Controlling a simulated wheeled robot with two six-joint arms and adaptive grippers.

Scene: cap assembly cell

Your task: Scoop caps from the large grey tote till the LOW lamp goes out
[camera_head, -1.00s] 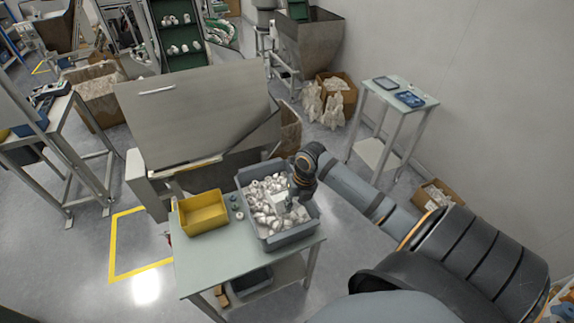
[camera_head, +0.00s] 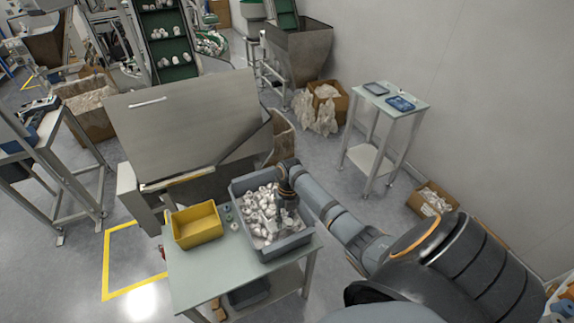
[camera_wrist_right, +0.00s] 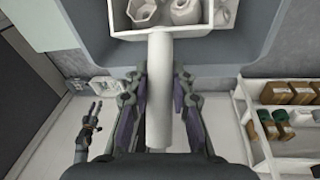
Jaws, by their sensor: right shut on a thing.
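The large grey tote (camera_head: 297,243) stands on a pale green table and holds many white caps (camera_head: 262,203). My right gripper (camera_head: 287,197) is over the tote's right part, pointing down. In the right wrist view it (camera_wrist_right: 160,105) is shut on the white handle of a scoop (camera_wrist_right: 158,65). Several white caps (camera_wrist_right: 185,12) show within the scoop's rim at the top of that view. In the head view the scoop is hard to tell from the caps. I cannot make out the LOW lamp.
A yellow bin (camera_head: 197,225) stands left of the tote, with a few small caps (camera_head: 229,217) between them. A steel hopper with a broad slanted plate (camera_head: 185,120) is behind the table (camera_head: 215,268). A small side table (camera_head: 390,98) stands at the right wall.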

